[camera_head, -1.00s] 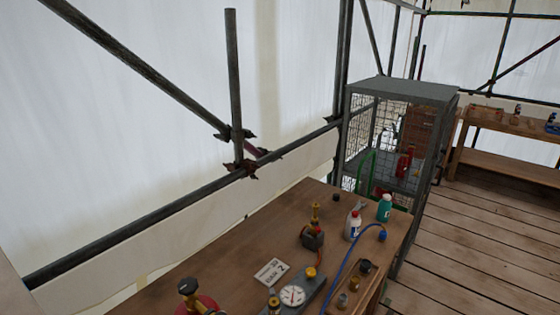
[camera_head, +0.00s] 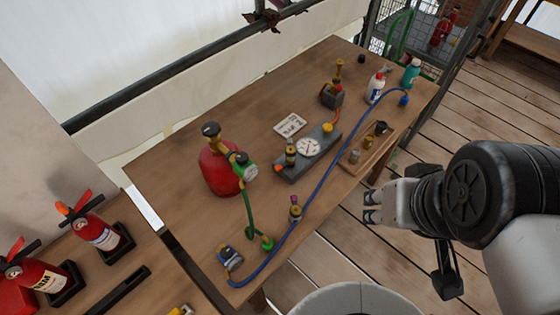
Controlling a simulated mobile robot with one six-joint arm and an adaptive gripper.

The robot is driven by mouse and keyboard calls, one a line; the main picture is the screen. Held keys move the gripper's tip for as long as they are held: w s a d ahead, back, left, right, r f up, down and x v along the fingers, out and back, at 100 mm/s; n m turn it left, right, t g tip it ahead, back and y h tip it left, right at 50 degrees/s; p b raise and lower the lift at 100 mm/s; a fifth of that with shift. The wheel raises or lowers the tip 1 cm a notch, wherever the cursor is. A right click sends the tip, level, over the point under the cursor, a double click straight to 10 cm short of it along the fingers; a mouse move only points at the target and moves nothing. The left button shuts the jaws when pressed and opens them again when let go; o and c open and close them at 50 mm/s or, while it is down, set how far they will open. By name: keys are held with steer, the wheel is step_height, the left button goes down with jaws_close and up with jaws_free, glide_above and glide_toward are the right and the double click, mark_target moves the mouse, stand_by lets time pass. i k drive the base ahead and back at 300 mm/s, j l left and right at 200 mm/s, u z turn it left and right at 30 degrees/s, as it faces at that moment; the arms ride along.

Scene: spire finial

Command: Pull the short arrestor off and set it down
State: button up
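I cannot tell for sure which fitting is the short arrestor. Small brass fittings stand on the workbench (camera_head: 190,245). One brass and dark fitting (camera_head: 291,152) stands upright on the left end of a grey gauge block (camera_head: 316,158), with an orange part at its foot. A taller brass fitting (camera_head: 338,75) rises from a dark grey holder (camera_head: 331,98) with an orange hose. Another brass fitting with a purplish top (camera_head: 295,212) stands near the front edge. My gripper (camera_head: 368,207) is right of the bench, fingers apart and empty, touching nothing.
A red cylinder (camera_head: 218,172) with a green gauge and hose stands at left. A blue hose (camera_head: 335,150) runs along the front. Two bottles (camera_head: 375,86) stand at the back right. A wooden tray (camera_head: 355,160) holds small fittings. Fire extinguishers (camera_head: 100,232) stand lower left.

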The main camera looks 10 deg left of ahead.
mark_target(290, 149)
steer(key=i+l, duration=0.35)
steer(key=i, duration=0.15)
steer(key=i+l, duration=0.35)
steer(key=i, duration=0.15)
steer(key=u, duration=1.75)
